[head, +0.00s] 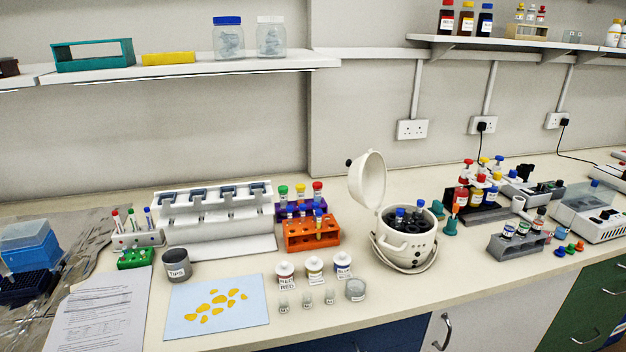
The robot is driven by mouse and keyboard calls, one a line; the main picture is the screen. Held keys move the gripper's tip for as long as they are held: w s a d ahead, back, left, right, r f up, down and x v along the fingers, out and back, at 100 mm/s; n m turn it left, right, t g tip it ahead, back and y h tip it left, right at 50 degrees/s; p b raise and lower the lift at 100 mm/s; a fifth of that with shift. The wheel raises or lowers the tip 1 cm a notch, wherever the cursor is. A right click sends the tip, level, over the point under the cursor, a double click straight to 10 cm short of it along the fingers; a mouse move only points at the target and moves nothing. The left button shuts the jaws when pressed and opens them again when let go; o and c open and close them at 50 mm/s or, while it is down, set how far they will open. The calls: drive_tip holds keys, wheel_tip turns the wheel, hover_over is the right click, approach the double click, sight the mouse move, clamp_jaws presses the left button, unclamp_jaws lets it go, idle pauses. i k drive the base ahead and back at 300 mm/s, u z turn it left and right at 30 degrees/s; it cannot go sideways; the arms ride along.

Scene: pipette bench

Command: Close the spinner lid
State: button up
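The spinner (405,247) is a round cream-white pot on the bench, right of the picture's middle. Its lid (371,181) stands open, tilted up at the back left, with a dark knob (349,162) on its outer side. Inside the spinner are dark tube slots and tubes with blue caps (400,212). A wire handle (408,268) hangs low around its front. My gripper is not in the head view.
An orange tube rack (298,237) stands left of the spinner. Small labelled pots (314,268) sit in front left. A teal stopper (450,226) and bottle racks (516,244) stand to the right. Wall shelves (190,69) run above. Bare bench lies in front of the spinner.

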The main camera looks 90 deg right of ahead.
sight(366, 179)
drive_tip(key=i, duration=0.1)
drive_tip(key=z, duration=3.6)
